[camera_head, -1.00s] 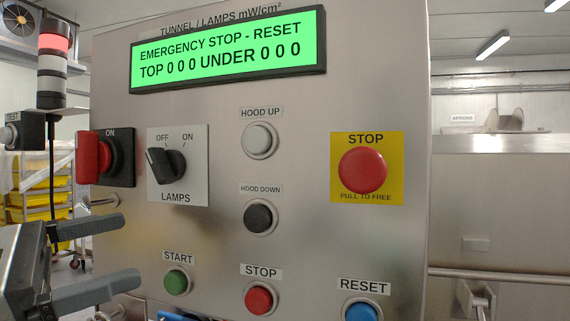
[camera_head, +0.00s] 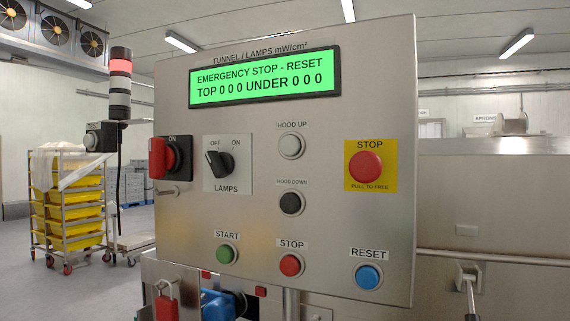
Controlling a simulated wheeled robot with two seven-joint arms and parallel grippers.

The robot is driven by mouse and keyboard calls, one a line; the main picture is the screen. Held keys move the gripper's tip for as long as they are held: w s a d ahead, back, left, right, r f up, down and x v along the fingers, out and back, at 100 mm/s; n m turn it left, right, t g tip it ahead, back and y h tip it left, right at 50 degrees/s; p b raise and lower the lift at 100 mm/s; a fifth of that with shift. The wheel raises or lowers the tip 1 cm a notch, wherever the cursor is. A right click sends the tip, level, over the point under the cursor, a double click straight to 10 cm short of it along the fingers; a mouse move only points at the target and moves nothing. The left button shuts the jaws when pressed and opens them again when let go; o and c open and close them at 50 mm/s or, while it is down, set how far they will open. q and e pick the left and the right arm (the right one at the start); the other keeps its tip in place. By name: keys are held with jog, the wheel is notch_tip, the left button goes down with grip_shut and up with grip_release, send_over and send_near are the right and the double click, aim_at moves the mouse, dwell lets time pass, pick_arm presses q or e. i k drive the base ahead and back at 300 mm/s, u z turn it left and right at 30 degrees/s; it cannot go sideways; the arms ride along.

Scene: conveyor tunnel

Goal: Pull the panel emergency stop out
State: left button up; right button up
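The panel emergency stop (camera_head: 365,167) is a large red mushroom button on a yellow square plate (camera_head: 388,181) marked STOP and PULL TO FREE. It sits on the right side of the steel control panel (camera_head: 340,220). From the front, I cannot tell how far the button stands out. The green display (camera_head: 265,77) reads EMERGENCY STOP - RESET. Neither gripper is in view, and nothing covers the button.
The panel also carries a red ON switch (camera_head: 162,158), a LAMPS knob (camera_head: 219,162), black HOOD DOWN (camera_head: 291,203), green START (camera_head: 227,254), red STOP (camera_head: 291,265) and blue RESET (camera_head: 368,277). A rack of yellow trays (camera_head: 68,205) stands at left.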

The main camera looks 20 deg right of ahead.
aim_at(365, 166)
jog(key=u, duration=1.55)
jog(key=i, duration=0.9)
jog(key=z, duration=3.05)
